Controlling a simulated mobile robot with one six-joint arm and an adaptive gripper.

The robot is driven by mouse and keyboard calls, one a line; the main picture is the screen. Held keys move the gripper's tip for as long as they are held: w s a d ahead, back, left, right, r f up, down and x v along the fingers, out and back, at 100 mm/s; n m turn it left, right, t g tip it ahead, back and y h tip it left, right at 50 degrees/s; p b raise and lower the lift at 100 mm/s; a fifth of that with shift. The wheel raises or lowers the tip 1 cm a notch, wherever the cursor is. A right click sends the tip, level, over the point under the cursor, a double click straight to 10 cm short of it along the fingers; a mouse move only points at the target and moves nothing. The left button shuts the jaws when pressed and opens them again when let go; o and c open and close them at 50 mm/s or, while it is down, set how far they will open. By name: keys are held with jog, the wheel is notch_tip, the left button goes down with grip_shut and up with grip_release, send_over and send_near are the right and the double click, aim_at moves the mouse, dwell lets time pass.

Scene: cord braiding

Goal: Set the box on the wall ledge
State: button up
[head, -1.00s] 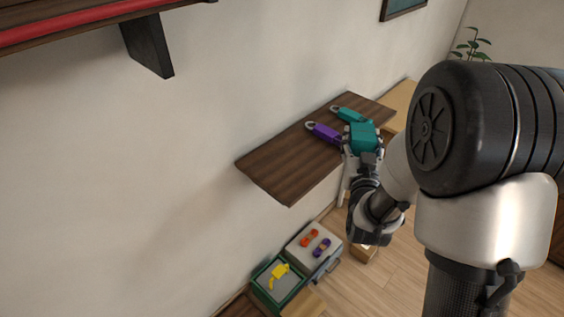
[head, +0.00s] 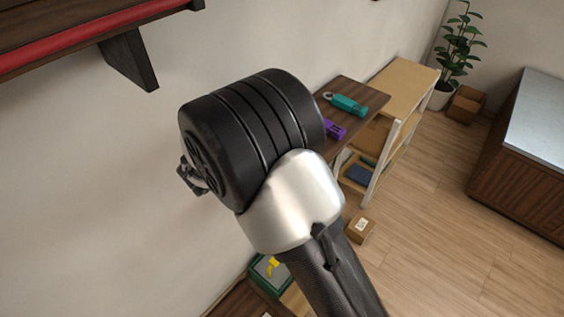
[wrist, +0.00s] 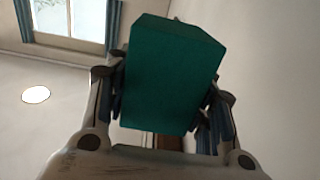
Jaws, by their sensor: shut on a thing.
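A teal box (wrist: 172,75) fills the middle of the wrist view. My gripper (wrist: 165,92) is shut on it, with a finger on each side. In the head view my arm hides the box and most of my gripper; only a dark bit of the arm's end shows left of the arm, near the wall. A dark wooden wall ledge (head: 354,86) shows to the right behind my arm, its near part hidden. A teal clip-like thing (head: 346,104) and a purple one (head: 335,129) lie on it.
A higher wall shelf (head: 60,47) with a red strip and a dark bracket (head: 131,61) is at upper left. A light wooden rack (head: 404,84) stands beyond the ledge. A green tray (head: 268,278) and a small carton (head: 361,230) are low down. Bare wall lies left of my arm.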

notch_tip(320, 180, down, 16)
jog(key=b, duration=0.3)
jog(key=shift+w+f, duration=0.1)
jog(key=shift+f+b, duration=0.3)
jog(key=shift+b, duration=0.1)
jog(key=o, duration=1.2)
jog(key=shift+r, duration=0.1)
jog(key=shift+r, duration=0.15)
jog(key=p+v, duration=0.2)
jog(key=v, duration=1)
jog(key=shift+a, duration=0.15)
